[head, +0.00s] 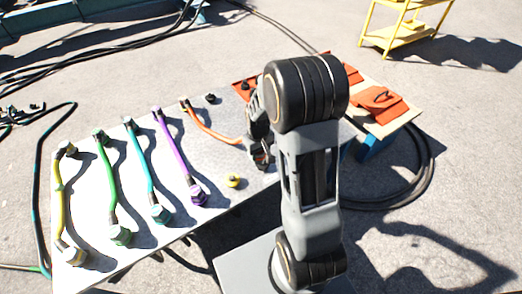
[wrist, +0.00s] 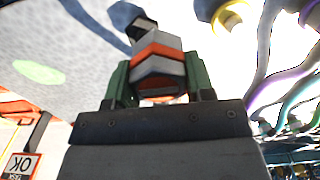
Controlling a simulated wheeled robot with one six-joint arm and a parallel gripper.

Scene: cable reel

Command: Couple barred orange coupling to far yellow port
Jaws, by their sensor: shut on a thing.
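My gripper (head: 262,158) is at the right part of the pale table, partly behind my own arm. In the wrist view its green fingers (wrist: 157,84) are shut on the grey coupling with an orange band (wrist: 158,62). The orange hose (head: 212,127) runs from the back of the table toward my gripper. A small yellow piece (head: 233,181) sits on the table, just in front and left of my gripper. A yellow-ringed part (wrist: 230,17) shows at the wrist view's top; I cannot tell whether it is the far yellow port.
Yellow (head: 59,210), green (head: 110,180), teal (head: 141,165) and purple (head: 174,150) hoses lie left of the orange one. A wooden board with orange pieces (head: 380,104) stands at right. A yellow shelf (head: 405,33) stands behind. Black cables lie on the ground.

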